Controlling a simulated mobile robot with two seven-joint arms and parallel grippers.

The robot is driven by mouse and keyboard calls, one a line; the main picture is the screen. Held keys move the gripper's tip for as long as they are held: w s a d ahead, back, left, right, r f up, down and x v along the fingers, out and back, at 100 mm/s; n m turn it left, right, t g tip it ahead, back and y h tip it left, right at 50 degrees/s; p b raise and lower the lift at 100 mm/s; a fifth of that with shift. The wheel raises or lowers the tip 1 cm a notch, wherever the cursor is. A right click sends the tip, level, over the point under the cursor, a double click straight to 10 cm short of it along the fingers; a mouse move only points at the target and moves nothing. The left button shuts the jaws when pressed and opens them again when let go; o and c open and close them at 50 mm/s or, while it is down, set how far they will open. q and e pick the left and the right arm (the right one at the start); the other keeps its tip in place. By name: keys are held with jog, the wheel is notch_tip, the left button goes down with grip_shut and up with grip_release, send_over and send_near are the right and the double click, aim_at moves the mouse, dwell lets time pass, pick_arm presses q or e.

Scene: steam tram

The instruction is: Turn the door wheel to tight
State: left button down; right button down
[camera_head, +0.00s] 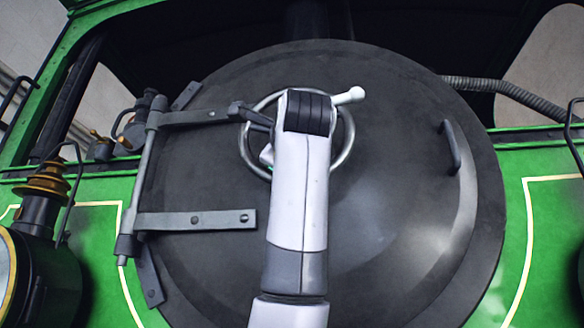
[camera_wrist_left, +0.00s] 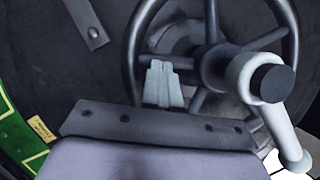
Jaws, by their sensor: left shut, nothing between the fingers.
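The door wheel (camera_head: 348,150) is a grey metal ring at the middle of the round dark door (camera_head: 400,200). My white left arm covers much of it in the head view. In the left wrist view the wheel (camera_wrist_left: 133,50) shows its rim, spokes and hub, with a white lever (camera_wrist_left: 285,135) with a black cap in front of the hub. The lever's knob (camera_head: 355,94) shows at the wheel's upper right in the head view. My left gripper (camera_wrist_left: 162,75) is shut and empty, its pale fingertips over a gap between rim and hub. I cannot tell whether they touch. My right gripper is out of view.
Two grey hinge straps (camera_head: 195,220) cross the door's left side. A dark grab handle (camera_head: 450,147) stands out at its right. A lamp (camera_head: 38,225) is at the left on the green front (camera_head: 90,245). A ribbed hose (camera_head: 510,90) runs at the upper right.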

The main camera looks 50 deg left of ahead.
pick_arm(q)
jog(key=s+a+r+m, duration=0.1)
jog(key=s+a+r+m+t, duration=0.1)
jog(key=a, duration=0.1)
jog(key=shift+s+r+m, duration=0.15)
jog(key=shift+r+m, duration=0.1)
jog(key=shift+m, duration=0.15)
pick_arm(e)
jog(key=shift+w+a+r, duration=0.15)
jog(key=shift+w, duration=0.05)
pick_arm(q)
jog(key=shift+s+a, duration=0.1)
dwell(0.7)
